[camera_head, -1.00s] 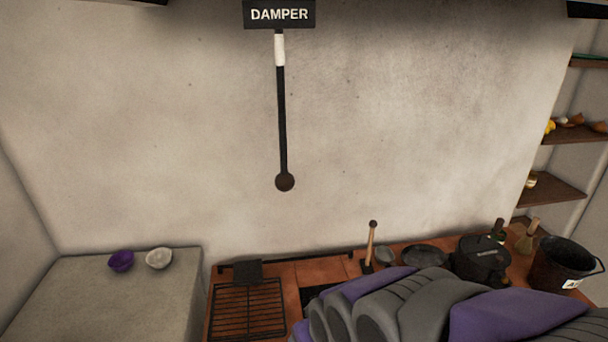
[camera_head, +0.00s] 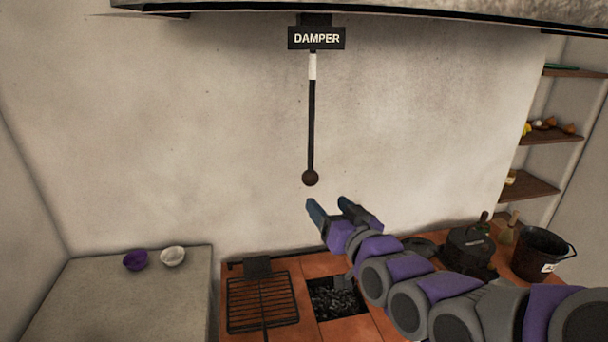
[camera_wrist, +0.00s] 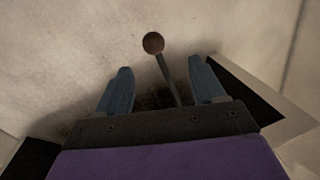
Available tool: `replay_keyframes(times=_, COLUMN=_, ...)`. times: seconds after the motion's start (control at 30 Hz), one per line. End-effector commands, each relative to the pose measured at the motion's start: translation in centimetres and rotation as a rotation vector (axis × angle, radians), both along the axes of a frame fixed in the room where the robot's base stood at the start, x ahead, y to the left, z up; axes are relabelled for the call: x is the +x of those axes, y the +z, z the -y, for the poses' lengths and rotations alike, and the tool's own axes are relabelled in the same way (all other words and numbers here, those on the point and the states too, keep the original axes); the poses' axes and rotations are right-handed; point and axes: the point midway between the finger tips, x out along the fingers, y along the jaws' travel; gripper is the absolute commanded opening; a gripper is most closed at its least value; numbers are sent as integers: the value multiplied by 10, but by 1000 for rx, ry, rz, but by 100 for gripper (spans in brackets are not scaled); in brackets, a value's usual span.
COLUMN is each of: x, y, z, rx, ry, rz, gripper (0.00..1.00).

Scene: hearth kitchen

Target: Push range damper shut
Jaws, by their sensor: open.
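The range damper is a dark rod (camera_head: 311,125) with a white band near its top and a brown ball knob (camera_head: 310,178) at its lower end. It hangs nearly straight down the wall below a black DAMPER sign (camera_head: 316,38). My gripper (camera_head: 332,208) is open and empty, just below and right of the knob in the head view. In the wrist view the knob (camera_wrist: 153,43) shows beyond the fingertips, with the rod seen between the two blue fingers (camera_wrist: 162,80). I see no contact between the fingers and the knob.
A grill rack (camera_head: 262,303) and a coal opening (camera_head: 335,298) are in the tiled range top below. A black pot (camera_head: 468,250) and bucket (camera_head: 540,255) stand at right. A hood edge (camera_head: 400,15) runs above.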

Motion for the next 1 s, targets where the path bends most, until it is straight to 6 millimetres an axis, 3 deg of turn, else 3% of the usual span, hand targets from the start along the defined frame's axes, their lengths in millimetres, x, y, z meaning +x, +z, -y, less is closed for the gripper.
replay_keyframes(times=0.17, x=25, y=-1, z=-8, rx=1, ry=1, rz=-2, gripper=68)
replay_keyframes(times=0.6, x=92, y=-2, z=-57, rx=-7, ry=2, rz=1, gripper=68)
replay_keyframes(times=1.0, x=133, y=0, z=-66, rx=1, ry=-1, rz=-1, gripper=68)
